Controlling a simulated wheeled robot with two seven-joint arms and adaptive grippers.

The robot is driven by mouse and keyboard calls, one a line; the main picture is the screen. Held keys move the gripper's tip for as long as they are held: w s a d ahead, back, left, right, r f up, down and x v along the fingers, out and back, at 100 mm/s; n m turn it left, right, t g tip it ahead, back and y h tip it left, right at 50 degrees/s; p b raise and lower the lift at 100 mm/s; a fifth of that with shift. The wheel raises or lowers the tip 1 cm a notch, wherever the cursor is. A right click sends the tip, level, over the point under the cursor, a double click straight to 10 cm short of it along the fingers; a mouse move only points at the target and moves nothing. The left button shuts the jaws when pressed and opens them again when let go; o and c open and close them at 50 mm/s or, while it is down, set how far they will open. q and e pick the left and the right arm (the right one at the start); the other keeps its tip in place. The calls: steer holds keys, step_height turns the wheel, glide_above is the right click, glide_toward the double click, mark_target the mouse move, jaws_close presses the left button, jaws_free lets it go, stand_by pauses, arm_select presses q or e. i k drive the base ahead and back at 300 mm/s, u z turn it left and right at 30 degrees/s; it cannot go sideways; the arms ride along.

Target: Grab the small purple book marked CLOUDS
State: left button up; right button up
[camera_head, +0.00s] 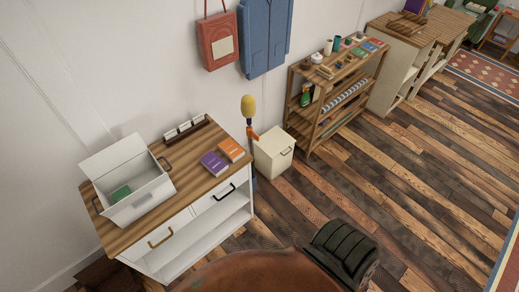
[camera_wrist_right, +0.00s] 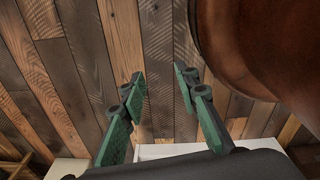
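A small purple book (camera_head: 214,163) lies flat on the wooden top of the white cabinet (camera_head: 183,208), near its front right part. Its lettering is too small to read. An orange book (camera_head: 231,149) lies just behind it to the right. My right gripper (camera_wrist_right: 160,72) shows in the right wrist view with its two green fingers apart and nothing between them, above the plank floor. No book shows in that view. I cannot make out either gripper in the head view.
An open white box (camera_head: 145,193) with a green item (camera_head: 121,193) inside stands on the cabinet's left side. A dark rack (camera_head: 186,129) is at the back edge. A cream bin (camera_head: 273,152) stands right of the cabinet, before a stocked shelf (camera_head: 337,97). Plank floor (camera_head: 420,190) is open to the right.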

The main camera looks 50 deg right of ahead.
mark_target(216, 167)
steer(key=z, duration=0.7)
steer(key=i, duration=1)
steer(key=z, duration=0.45)
